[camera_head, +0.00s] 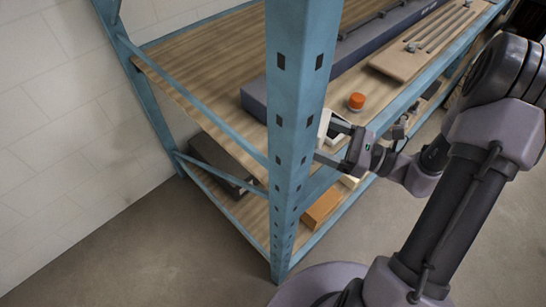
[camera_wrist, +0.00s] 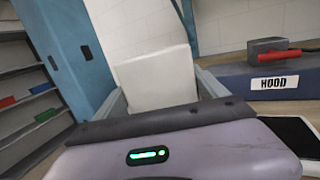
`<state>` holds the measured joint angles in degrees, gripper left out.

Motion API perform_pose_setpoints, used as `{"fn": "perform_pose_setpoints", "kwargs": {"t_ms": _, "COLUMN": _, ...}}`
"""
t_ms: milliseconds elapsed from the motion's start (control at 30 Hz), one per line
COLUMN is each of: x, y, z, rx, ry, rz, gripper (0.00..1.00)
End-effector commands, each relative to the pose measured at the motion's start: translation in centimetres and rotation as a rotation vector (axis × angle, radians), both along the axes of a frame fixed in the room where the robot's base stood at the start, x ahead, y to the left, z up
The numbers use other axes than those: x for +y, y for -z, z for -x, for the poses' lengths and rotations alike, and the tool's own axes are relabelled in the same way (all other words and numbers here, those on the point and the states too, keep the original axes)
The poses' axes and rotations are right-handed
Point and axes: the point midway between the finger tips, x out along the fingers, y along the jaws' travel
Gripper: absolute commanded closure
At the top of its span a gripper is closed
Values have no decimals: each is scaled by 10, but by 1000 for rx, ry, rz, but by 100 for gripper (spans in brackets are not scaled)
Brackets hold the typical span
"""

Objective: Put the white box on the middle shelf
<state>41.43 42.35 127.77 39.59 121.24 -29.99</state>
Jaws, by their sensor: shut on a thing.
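My gripper (camera_head: 338,140) is shut on the white box (camera_wrist: 155,80), which sits between its two fingers in the wrist view. In the head view the white box (camera_head: 325,122) is mostly hidden behind the blue front post and the fingers. The gripper is at the front edge of the upper visible wooden shelf (camera_head: 205,70), just right of the post. I cannot tell whether the box touches the shelf. A lower wooden shelf (camera_head: 240,208) lies beneath; any shelf above is out of view.
The blue post (camera_head: 290,110) stands close beside the box. A long dark case (camera_head: 255,97), labelled HOOD in the wrist view (camera_wrist: 270,82), lies along the shelf. An orange-capped item (camera_head: 356,102) and a wooden board with rods (camera_head: 420,45) are rightward. The shelf's left part is bare.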

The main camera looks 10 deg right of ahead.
Motion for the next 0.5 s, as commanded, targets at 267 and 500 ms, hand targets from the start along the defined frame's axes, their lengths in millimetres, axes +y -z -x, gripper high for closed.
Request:
{"fn": "perform_pose_setpoints", "kwargs": {"t_ms": 267, "x": 0, "y": 58, "z": 0, "rx": 2, "ry": 0, "rz": -1, "gripper": 88}}
{"fn": "perform_pose_setpoints", "kwargs": {"t_ms": 500, "x": 0, "y": 86, "z": 0, "rx": 0, "ry": -1, "rz": 0, "gripper": 88}}
